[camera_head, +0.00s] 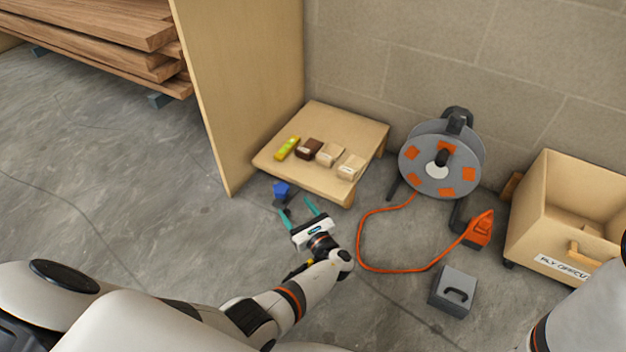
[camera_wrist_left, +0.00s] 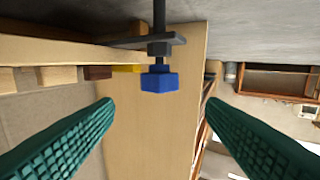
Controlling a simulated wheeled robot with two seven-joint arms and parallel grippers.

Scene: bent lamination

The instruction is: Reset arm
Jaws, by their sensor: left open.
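My left gripper (camera_head: 299,213) is open, with its two teal fingers spread, in the head view. It is above the floor in front of the low wooden table. In the left wrist view the open fingers (camera_wrist_left: 155,135) show at both sides with nothing between them. A blue block-like piece on a dark stem (camera_wrist_left: 159,80) shows beyond the fingertips, apart from them. The same blue piece (camera_head: 282,188) shows just beyond the gripper in the head view. My right gripper is not in view; only a pale part of that arm shows at the lower right.
The low table (camera_head: 325,122) bears a yellow-green item (camera_head: 287,148) and several small blocks. A cable reel (camera_head: 440,163) with an orange cable (camera_head: 362,240), a grey box (camera_head: 453,291) and a wooden bin (camera_head: 560,195) stand to the right. A tall panel (camera_head: 240,90) and stacked planks (camera_head: 100,45) are left. Floor at left is clear.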

